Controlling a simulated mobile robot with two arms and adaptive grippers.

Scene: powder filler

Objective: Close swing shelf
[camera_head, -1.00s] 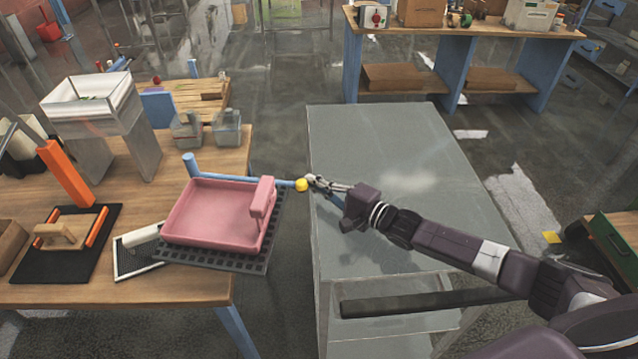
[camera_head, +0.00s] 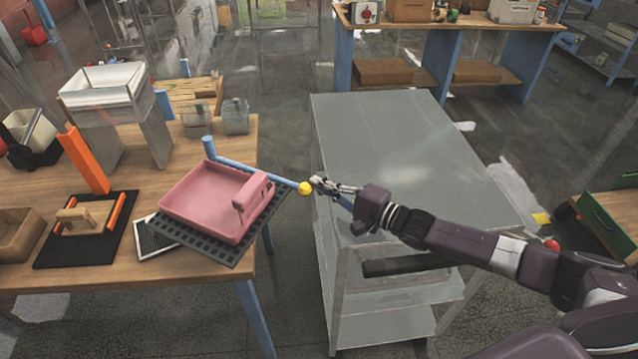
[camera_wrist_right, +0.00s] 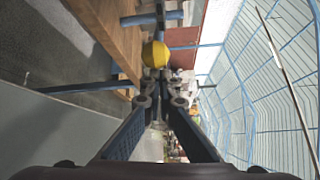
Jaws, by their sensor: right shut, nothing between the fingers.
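The swing shelf is a dark perforated plate (camera_head: 228,248) on a blue arm (camera_head: 250,170) that pivots at a blue post (camera_head: 209,148) on the wooden table. A pink tray (camera_head: 190,212) with a raised handle lies on the plate. The blue arm ends in a yellow knob (camera_head: 305,188) just past the table's right edge. My right gripper (camera_head: 318,182) is shut and empty, with its tips right beside the knob. In the right wrist view the yellow knob (camera_wrist_right: 155,54) is just ahead of the fingertips (camera_wrist_right: 157,82); contact is unclear. My left gripper is not in view.
A grey metal cart (camera_head: 400,150) stands right of the table, under my right arm. On the wooden table (camera_head: 190,275) are a white-topped hopper (camera_head: 103,92), a black mat (camera_head: 85,232) and clear containers (camera_head: 235,116). A workbench (camera_head: 455,40) stands behind.

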